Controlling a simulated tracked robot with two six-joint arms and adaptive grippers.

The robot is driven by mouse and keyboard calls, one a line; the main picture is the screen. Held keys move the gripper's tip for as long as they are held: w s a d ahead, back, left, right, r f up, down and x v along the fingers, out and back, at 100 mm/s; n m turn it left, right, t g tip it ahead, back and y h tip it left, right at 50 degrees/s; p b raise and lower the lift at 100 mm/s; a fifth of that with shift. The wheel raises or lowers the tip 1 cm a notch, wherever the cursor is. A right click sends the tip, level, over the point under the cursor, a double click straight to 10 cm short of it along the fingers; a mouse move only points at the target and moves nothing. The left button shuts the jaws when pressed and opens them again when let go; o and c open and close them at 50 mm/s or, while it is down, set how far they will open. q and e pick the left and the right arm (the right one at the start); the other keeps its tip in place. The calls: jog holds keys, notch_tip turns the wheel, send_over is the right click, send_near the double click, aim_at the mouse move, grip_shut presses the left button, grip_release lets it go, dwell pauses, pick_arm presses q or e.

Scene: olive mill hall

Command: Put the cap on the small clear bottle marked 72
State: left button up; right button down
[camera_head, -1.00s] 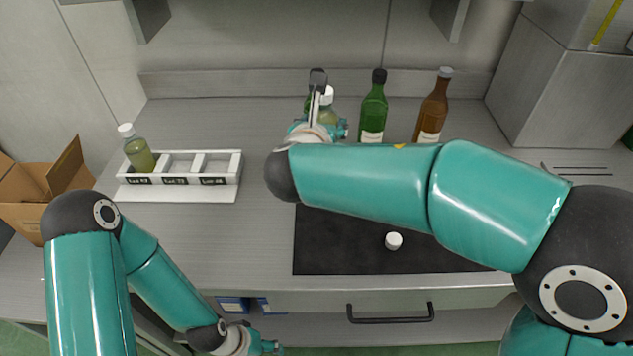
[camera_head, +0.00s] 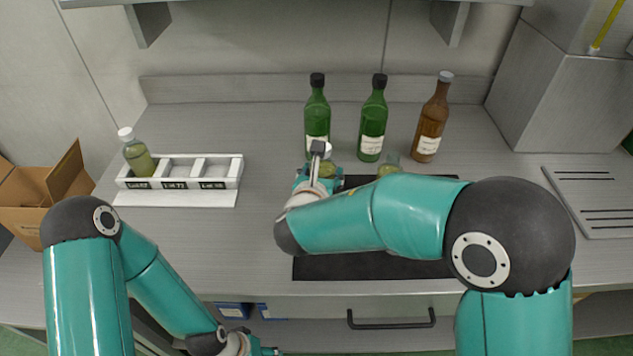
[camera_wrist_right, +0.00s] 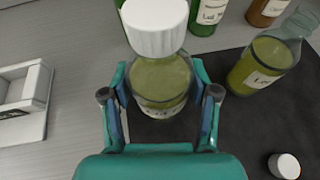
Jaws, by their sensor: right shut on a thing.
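My right gripper (camera_head: 320,182) is shut on a clear bottle of green-yellow liquid (camera_wrist_right: 160,82) that wears a white cap (camera_wrist_right: 155,27). It is upright by the dark mat's back left; I cannot tell whether its base touches down. A second small clear bottle (camera_wrist_right: 268,60), uncapped, stands on the mat to its right; it also shows in the head view (camera_head: 388,164). Its label is unreadable. A loose white cap (camera_wrist_right: 284,166) lies on the mat, hidden by my arm in the head view. My left gripper (camera_head: 262,349) is at the bottom edge, its fingers unclear.
A white rack (camera_head: 236,180) with labelled slots holds a capped bottle (camera_head: 138,156) in its left slot; two slots are empty. Two green bottles (camera_head: 373,118) and a brown one (camera_head: 432,120) stand behind the dark mat (camera_head: 330,268). A cardboard box (camera_head: 35,205) is at far left.

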notch_tip(320, 180, down, 3)
jog(key=shift+w+r, duration=0.1)
jog(key=shift+c, duration=1.4)
grip_release()
jog(key=b+v, duration=0.1)
jog(key=v, duration=1.1)
jog(key=shift+b, duration=0.3)
